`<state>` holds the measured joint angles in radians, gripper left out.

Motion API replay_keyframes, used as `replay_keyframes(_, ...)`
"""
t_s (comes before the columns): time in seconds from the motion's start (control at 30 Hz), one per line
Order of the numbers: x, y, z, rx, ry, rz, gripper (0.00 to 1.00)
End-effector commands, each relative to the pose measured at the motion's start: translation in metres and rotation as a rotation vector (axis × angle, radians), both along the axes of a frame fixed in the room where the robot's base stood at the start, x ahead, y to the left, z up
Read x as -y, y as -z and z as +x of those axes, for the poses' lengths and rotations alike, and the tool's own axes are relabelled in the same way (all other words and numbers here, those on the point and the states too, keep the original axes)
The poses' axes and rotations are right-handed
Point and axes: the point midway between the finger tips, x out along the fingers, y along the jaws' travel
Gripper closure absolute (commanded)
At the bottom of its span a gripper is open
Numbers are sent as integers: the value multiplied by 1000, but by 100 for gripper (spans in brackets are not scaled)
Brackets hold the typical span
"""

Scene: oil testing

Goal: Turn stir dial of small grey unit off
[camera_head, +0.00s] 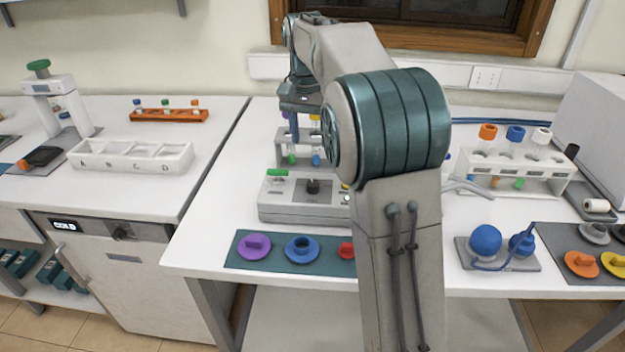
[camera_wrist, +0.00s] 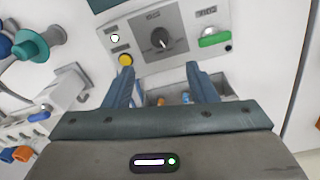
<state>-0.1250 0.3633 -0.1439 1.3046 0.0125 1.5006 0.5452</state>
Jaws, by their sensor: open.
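The small grey unit (camera_head: 295,212) sits on the middle bench, in front of a tube rack. Its black dial (camera_head: 313,186) stands on its top panel, and the dial also shows in the wrist view (camera_wrist: 161,40) with a light pointer mark. A green switch (camera_wrist: 214,38) and a yellow button (camera_wrist: 125,59) flank the dial. My gripper (camera_wrist: 160,66) is open and empty. In the wrist view its two blue-grey fingers point toward the panel, with the dial beyond and between them, not touched. My arm hides the unit's right end in the head view.
A teal mat (camera_head: 328,263) with coloured knobs lies in front of the unit. A tube rack (camera_head: 290,155) stands close behind it. A second rack (camera_head: 515,172) and a blue bulb (camera_head: 486,240) are to the right. Clear bench lies left of the unit.

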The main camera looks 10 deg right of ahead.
Motion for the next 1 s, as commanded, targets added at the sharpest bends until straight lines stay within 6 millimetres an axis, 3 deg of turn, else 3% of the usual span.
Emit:
replay_keyframes(0.5,4,102,-4,-4,-2,0,48)
replay_keyframes(0.7,5,122,-4,0,-2,0,48)
replay_keyframes(1.0,5,126,-4,0,-2,0,48)
